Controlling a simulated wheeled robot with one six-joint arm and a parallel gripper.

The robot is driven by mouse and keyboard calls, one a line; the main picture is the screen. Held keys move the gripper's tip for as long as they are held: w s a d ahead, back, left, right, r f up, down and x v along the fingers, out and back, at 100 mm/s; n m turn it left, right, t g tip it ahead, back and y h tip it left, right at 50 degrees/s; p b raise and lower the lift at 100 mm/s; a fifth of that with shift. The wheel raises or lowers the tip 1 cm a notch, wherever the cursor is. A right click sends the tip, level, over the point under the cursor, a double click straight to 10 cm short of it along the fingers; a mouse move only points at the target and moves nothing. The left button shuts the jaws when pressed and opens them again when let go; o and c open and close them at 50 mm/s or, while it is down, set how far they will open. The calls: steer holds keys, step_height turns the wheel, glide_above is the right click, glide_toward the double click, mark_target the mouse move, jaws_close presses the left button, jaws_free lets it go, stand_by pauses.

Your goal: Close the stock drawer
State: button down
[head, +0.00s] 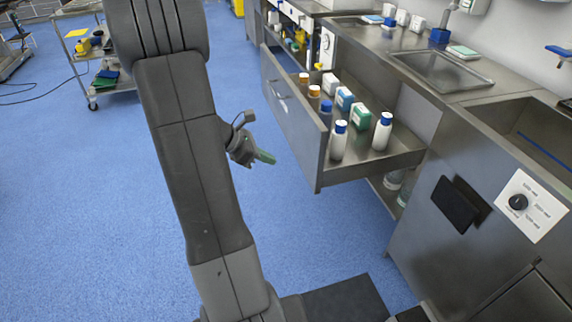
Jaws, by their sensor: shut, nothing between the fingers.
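The stock drawer (309,139) is a grey metal drawer pulled well out of the steel counter. Its front panel, with a bar handle, faces left toward my arm. Inside stand white bottles with blue caps (338,142), small boxes (361,117) and orange-capped bottles. My gripper (263,157) is left of the drawer front, partly behind my arm, with a clear gap to the panel. Its green-tipped fingers are together and hold nothing.
The steel counter (470,98) with a sink runs along the right. Bottles stand on an open shelf under the drawer. A wheeled cart (84,57) stands at the upper left. The blue floor (80,200) left of the drawer is free.

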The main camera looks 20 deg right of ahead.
mark_target(314, 171)
steer(key=x, duration=0.4)
steer(key=d+r+b+x, duration=0.1)
steer(key=x, duration=0.3)
steer(key=b+x, duration=0.1)
steer(key=x, duration=0.3)
steer(key=shift+s+d+r, duration=0.15)
steer(key=shift+d+r, duration=0.1)
steer(key=shift+r, duration=0.05)
steer(key=shift+d, duration=0.5)
steer(key=shift+d, duration=0.1)
